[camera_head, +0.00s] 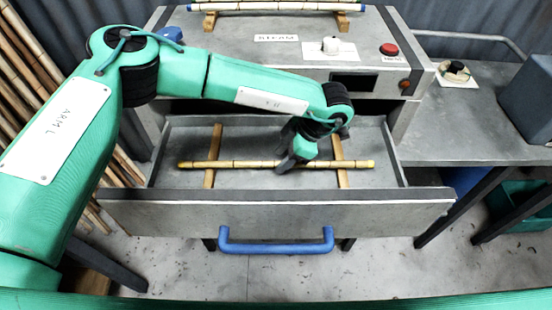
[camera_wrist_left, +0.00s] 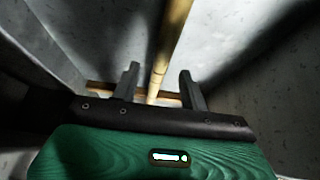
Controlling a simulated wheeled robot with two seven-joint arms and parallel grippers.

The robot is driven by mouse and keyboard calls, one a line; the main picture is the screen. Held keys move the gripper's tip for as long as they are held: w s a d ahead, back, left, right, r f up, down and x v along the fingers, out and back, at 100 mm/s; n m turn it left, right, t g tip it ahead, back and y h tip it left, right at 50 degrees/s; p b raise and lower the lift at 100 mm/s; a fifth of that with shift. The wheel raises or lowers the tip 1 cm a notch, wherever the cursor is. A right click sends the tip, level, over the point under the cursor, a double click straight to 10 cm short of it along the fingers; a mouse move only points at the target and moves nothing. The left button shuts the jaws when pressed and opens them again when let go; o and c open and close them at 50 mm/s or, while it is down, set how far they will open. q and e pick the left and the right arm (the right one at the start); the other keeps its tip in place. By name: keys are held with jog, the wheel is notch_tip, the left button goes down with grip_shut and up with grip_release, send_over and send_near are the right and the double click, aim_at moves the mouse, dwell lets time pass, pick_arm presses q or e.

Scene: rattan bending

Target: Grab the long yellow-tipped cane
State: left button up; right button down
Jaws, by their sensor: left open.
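The long yellow-tipped cane (camera_head: 235,164) lies level across two wooden rests in the open grey drawer (camera_head: 275,212). Its yellow ends show at left and right. My left gripper (camera_head: 287,163) is down in the drawer at the cane's middle, right of its centre, and covers a short piece of it. In the left wrist view my left gripper (camera_wrist_left: 159,80) is open, with the cane (camera_wrist_left: 170,45) running between its two dark fingers. The fingers stand apart from it on both sides. My right gripper is not in view.
A blue-tipped cane (camera_head: 265,6) rests on top of the steam cabinet. The drawer has a blue handle (camera_head: 276,246) in front. The wooden rests (camera_head: 213,152) and drawer walls stand near the gripper. A knob and red button (camera_head: 388,49) sit above.

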pick_arm(q)
jog(key=shift+a+f, duration=0.3)
jog(key=shift+f, duration=0.3)
grip_shut()
jog(key=shift+r, duration=0.2)
